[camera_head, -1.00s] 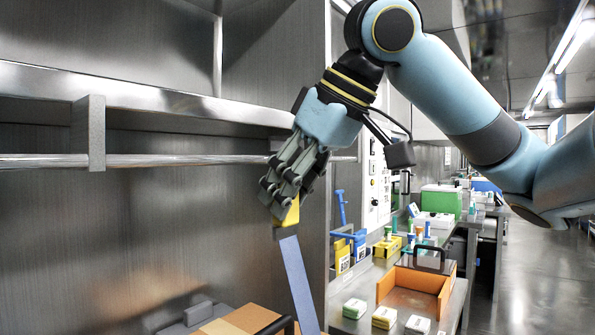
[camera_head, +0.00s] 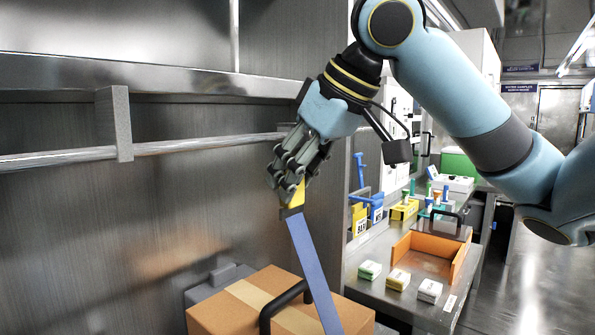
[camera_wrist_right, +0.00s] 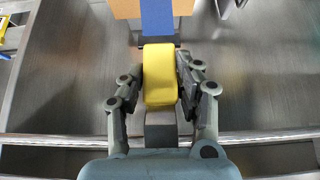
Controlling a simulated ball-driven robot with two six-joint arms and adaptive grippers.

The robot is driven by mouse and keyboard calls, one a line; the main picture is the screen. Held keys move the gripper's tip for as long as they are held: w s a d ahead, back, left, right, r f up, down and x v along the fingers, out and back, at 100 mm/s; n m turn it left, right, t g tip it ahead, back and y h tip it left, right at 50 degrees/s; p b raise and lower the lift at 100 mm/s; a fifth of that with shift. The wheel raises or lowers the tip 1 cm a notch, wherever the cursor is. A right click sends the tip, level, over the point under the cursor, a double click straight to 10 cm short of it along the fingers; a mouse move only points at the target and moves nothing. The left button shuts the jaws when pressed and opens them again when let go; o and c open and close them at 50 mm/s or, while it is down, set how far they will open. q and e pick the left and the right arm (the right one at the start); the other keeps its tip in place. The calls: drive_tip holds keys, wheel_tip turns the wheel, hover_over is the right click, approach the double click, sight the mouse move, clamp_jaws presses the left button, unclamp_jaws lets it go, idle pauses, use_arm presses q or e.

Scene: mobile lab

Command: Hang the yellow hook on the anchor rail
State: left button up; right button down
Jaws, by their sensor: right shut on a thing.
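The yellow hook (camera_head: 295,198) is in my right gripper (camera_head: 291,184), which is shut on it. A blue strap (camera_head: 312,268) hangs from the hook down past a cardboard box. In the right wrist view the yellow hook (camera_wrist_right: 159,75) sits between both fingers, with the blue strap (camera_wrist_right: 157,17) beyond it. The anchor rail (camera_head: 195,145) is a horizontal metal bar along the wall, held by a grey bracket (camera_head: 113,124). In the head view the hook is below and in front of the rail's right end; contact is not seen. My left gripper is not in view.
A cardboard box (camera_head: 232,316) with a dark handle stands below, by the wall. At right a bench holds an orange tray (camera_head: 420,264), small boxes (camera_head: 398,279) and a yellow rack (camera_head: 404,210). A metal shelf edge (camera_head: 150,77) runs above the rail.

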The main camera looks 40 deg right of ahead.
drive_tip(key=c, duration=0.8)
unclamp_jaws()
drive_tip(key=shift+c, duration=0.2)
